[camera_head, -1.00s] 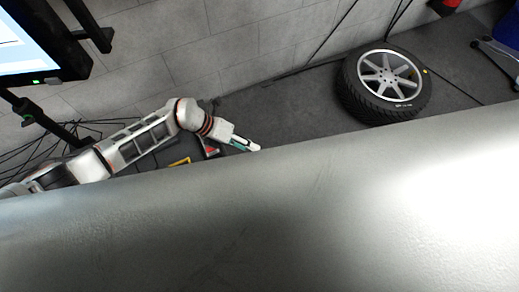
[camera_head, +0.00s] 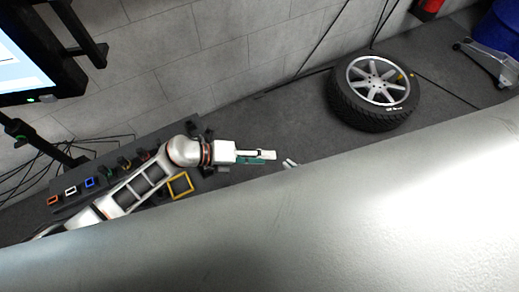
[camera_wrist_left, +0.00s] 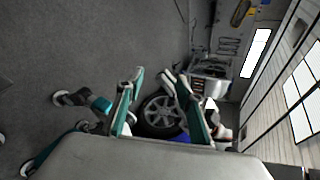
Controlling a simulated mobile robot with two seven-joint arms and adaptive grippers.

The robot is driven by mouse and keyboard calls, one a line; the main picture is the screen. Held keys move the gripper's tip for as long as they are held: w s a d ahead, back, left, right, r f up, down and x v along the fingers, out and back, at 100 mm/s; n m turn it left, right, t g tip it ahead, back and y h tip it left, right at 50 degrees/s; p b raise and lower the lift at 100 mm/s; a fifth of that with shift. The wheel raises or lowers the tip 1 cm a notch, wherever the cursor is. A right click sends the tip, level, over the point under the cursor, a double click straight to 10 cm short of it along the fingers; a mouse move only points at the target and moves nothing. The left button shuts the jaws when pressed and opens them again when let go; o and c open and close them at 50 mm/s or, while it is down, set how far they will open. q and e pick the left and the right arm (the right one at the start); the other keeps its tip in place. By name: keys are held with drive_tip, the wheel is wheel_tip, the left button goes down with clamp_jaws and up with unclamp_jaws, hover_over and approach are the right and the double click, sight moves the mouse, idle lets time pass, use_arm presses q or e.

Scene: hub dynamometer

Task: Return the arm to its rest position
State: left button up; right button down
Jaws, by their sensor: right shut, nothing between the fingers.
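My left arm reaches in from the left in the head view, over the floor by the wall. Its left gripper (camera_head: 270,155) points right, with white and teal fingers. The left wrist view shows this left gripper (camera_wrist_left: 158,82) with its two fingers apart and nothing between them. Two small pale tips just right of it look like my right gripper (camera_head: 290,163). They are close together and empty; the rest of it is hidden behind a large silver surface in the foreground.
A wheel with tyre (camera_head: 372,92) lies on the dark floor at the right, with free floor to its left. A dark rack (camera_head: 118,165) with coloured pieces and a yellow frame (camera_head: 180,185) are by the left arm. A screen (camera_head: 25,65) stands at upper left.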

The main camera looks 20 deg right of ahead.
use_arm(q)
wheel_tip(320, 180, up, 7)
drive_tip(key=d+n+t+h, duration=0.3)
drive_tip(key=n+t+h, duration=0.1)
drive_tip(key=n, duration=0.2)
drive_tip(key=w+a+r+n+t+y, duration=0.25)
drive_tip(key=w+a+n+t, duration=0.25)
drive_tip(key=a+n+t, duration=0.55)
drive_tip(key=a+f+n+y, duration=0.5)
drive_tip(key=a+n+y, duration=0.2)
drive_tip(key=a+n, duration=0.6)
drive_tip(key=s+a+f+n+g+y, duration=0.2)
drive_tip(key=s+a+f+n+y, duration=0.2)
drive_tip(key=s+a, duration=0.5)
wheel_tip(320, 180, down, 3)
drive_tip(key=a+n, duration=0.2)
drive_tip(key=shift+s+a, duration=0.3)
drive_tip(key=shift+a, duration=0.05)
